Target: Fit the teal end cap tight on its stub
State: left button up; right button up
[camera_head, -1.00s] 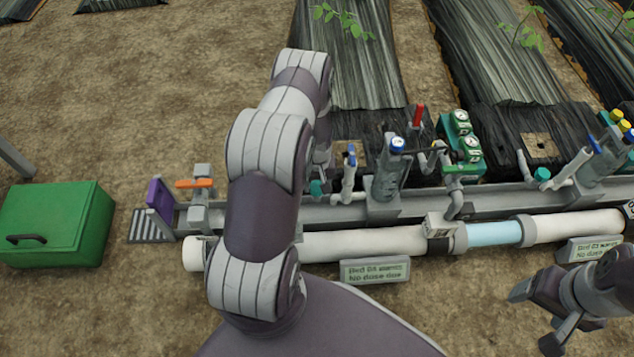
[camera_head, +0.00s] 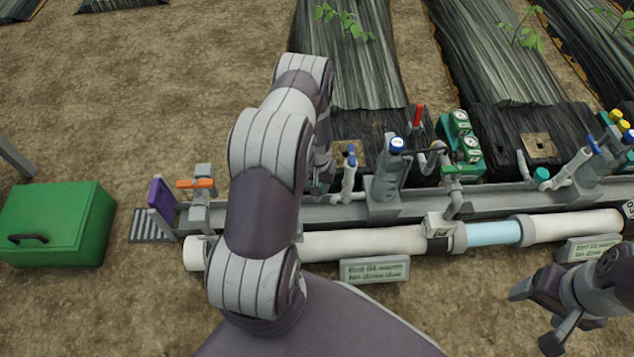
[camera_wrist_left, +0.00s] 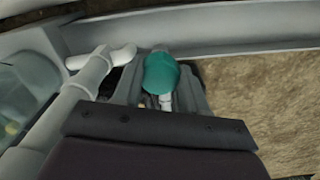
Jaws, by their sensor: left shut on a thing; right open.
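The teal end cap (camera_wrist_left: 161,74) shows in the left wrist view between the two grey fingers of my left gripper (camera_wrist_left: 160,88), which is shut on it. A short whitish piece (camera_wrist_left: 166,102), perhaps the stub, shows just below the cap; I cannot tell whether the cap is seated or turned tight. In the head view my left arm hides most of the cap and the left gripper, beside the grey rail. My right gripper (camera_head: 535,318) is open and empty at the lower right, in front of the white pipe.
A white elbow pipe (camera_wrist_left: 95,72) runs close to the left gripper's left finger. The grey rail (camera_head: 345,212) carries valves and a blue-capped filter (camera_head: 389,170). Another teal cap (camera_head: 541,174) is farther right. A green box (camera_head: 75,220) stands left; bare soil (camera_head: 130,110) is clear.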

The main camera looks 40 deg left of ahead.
pick_arm(q)
jog(key=shift+o, duration=1.1)
jog(key=c, duration=0.5)
jog(key=shift+m, duration=0.5)
jog(key=shift+r+m+p, duration=0.1)
jog(key=shift+m+p, duration=0.45)
jog(key=shift+m, duration=0.55)
jog(key=m, duration=0.2)
jog(key=shift+f+m, duration=0.2)
jog(key=shift+m, duration=0.1)
